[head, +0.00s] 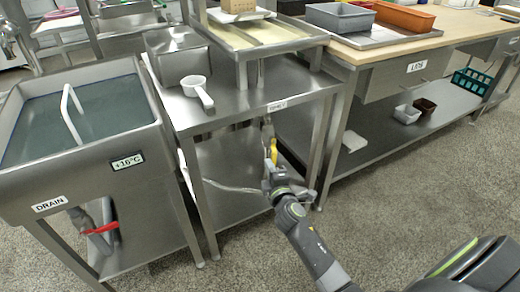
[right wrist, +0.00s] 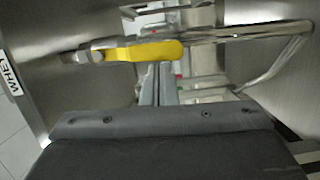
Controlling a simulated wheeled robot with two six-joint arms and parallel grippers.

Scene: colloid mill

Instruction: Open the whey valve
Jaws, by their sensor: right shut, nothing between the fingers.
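The whey valve has a yellow lever handle (head: 273,151) under the front edge of the middle steel table. In the right wrist view the yellow handle (right wrist: 146,51) lies roughly level, in line with a metal pipe (right wrist: 245,32). A WHEY label (right wrist: 11,88) shows at the left of that view. My right gripper (head: 270,166) is in front of and just below the handle. Its narrow grey fingers (right wrist: 164,88) are shut and empty, pointing toward the handle; I cannot tell whether they touch it. My left gripper is not in view.
A steel sink (head: 85,115) of liquid stands at the left with a red-handled drain valve (head: 101,229). A white ladle (head: 197,90) lies on the middle steel table (head: 230,112). A wooden-topped bench (head: 410,45) stands right. The carpet in front is clear.

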